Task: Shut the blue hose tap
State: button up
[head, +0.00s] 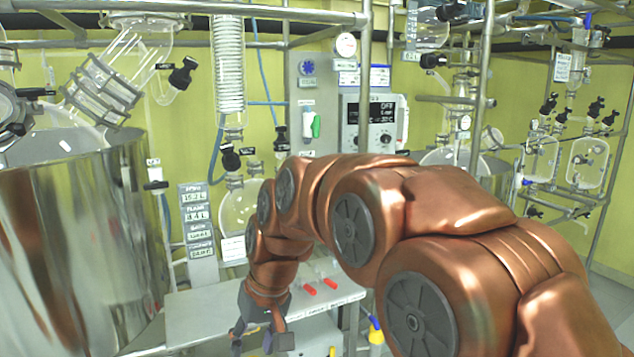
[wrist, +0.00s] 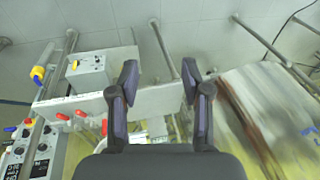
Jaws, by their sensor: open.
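A tap with a blue lever (head: 374,322) on a yellow body (head: 376,337) shows low in the head view, right of the bench. In the wrist view a yellow fitting with a blue part (wrist: 37,76) shows at the far left, apparently the same tap; I cannot tell its lever's exact position. My gripper (head: 262,336) points down in front of the bench, left of this tap and apart from it. In the wrist view my gripper (wrist: 160,80) has its fingers spread, with nothing between them.
A large steel vessel (head: 85,230) stands at the left. A white bench (head: 215,312) with red handles (head: 320,287) lies behind my gripper. A round flask (head: 240,208) and a control unit (head: 375,122) stand behind. Metal frame poles cross the view.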

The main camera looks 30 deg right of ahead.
jog(key=w+d+r+m+t+b, duration=0.1)
jog(key=w+d+r+t, duration=0.3)
jog(key=w, duration=0.7)
jog(key=w+d+r+t+y, duration=0.15)
jog(key=w+d, duration=0.35)
jog(key=w, duration=0.6)
jog(key=w+d+r+m+t+h+b, duration=0.15)
jog(key=w+d+r, duration=0.3)
jog(key=w, duration=0.55)
jog(key=w+d+r+t+h+b, duration=0.1)
jog(key=w+d+t, duration=0.3)
jog(key=d, duration=0.7)
jog(key=w+d+r+t+h+b, duration=0.1)
jog(key=w+d+t, duration=0.1)
jog(key=w+d, duration=0.65)
jog(key=shift+s+d+f+n+t+h, duration=0.75)
jog(key=shift+s+d+t, duration=0.75)
jog(key=shift+s+d, duration=1.55)
jog(key=w+d+p, duration=0.1)
jog(key=w+p, duration=0.3)
jog(key=w, duration=0.4)
jog(key=shift+w+d+r+p, duration=0.15)
jog(key=shift+d+r+p, duration=0.1)
jog(key=shift+p, duration=0.05)
